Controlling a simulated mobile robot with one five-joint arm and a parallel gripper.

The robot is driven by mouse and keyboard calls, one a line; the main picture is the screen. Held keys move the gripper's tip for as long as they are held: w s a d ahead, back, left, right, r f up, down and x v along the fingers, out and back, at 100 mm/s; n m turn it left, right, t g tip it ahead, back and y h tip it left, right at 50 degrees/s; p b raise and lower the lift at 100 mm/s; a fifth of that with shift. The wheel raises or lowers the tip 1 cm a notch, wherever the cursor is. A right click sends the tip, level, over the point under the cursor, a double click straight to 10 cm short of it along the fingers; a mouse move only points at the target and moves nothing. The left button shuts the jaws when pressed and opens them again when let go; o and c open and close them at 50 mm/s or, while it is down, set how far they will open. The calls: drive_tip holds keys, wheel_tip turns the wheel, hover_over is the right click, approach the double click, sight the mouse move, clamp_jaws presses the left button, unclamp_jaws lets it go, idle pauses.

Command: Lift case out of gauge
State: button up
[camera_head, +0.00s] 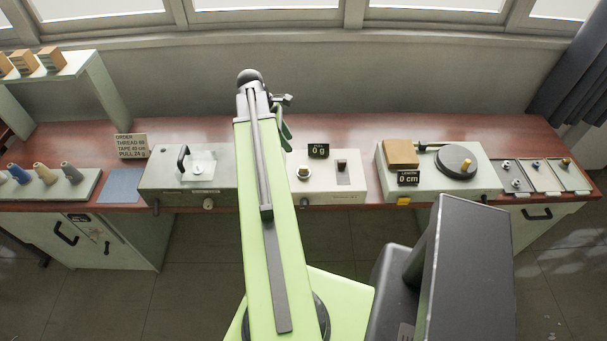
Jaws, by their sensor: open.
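A tan wooden-looking case (401,153) sits at the back left of the grey length gauge (432,186), right of centre on the bench. The gauge's black sign (409,178) reads 0 cm. My arm stretches forward over the bench. My gripper (283,100) is at its far end, left of the case and apart from it. It is open, small in view and partly hidden by the arm; I see nothing in it.
A white device (328,188) with a 0 g sign stands mid-bench. A grey box with a black handle (183,157) is left of my arm. Thread spools (42,173), an order card (132,146) and a shelf (75,68) with similar cases are at left. Small trays (541,177) are at right.

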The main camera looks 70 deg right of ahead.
sight(304, 167)
drive_tip(key=b+x, duration=1.1)
drive_tip(key=x, duration=0.3)
drive_tip(key=shift+d+f+b, duration=0.1)
drive_tip(key=shift+f+b, duration=0.1)
drive_tip(key=shift+b, duration=0.15)
drive_tip(key=shift+r, duration=0.2)
clamp_jaws()
